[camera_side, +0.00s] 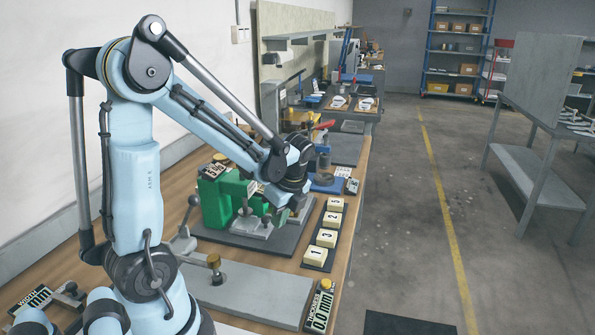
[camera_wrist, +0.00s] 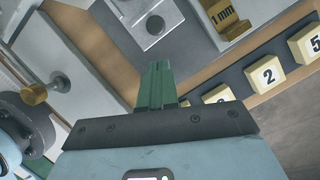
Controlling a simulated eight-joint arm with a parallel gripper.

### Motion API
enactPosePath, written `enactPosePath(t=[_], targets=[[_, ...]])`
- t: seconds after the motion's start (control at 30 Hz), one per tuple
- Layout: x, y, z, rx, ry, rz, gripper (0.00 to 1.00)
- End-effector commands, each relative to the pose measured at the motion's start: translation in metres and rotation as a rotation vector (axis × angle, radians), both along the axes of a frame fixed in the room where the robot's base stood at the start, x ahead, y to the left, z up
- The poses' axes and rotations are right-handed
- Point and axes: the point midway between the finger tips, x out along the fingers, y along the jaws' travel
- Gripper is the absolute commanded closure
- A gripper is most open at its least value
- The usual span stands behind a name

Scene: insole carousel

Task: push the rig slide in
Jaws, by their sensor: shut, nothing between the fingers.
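A green rig (camera_side: 222,203) stands on a dark base plate on the bench in the side view. A light grey metal piece (camera_side: 252,226), which looks like its slide, sits low at its front. What looks like the same grey piece, with a round fitting on it, shows at the top of the wrist view (camera_wrist: 133,30). My gripper (camera_wrist: 157,68) has its green fingers together, with nothing between them. In the side view my gripper (camera_side: 283,215) is low beside the right part of the rig. I cannot tell whether the fingertips touch the grey piece.
Numbered cream blocks (camera_side: 327,238) stand in a dark row at the bench's right edge, close to my gripper. A brass block marked 1 mm (camera_wrist: 228,18) lies near the rig. A thickness gauge reading 0.0 mm (camera_side: 319,310) and a long grey plate (camera_side: 250,290) are in front.

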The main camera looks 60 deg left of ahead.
Motion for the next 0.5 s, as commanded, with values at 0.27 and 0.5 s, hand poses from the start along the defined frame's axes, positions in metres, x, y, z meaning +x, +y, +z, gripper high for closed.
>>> enactPosePath(t=[0.27,0.5], targets=[[0.006,-0.019,0.038,0.000,0.000,-0.001,1.00],[0.009,-0.029,0.072,0.000,0.000,-0.001,1.00]])
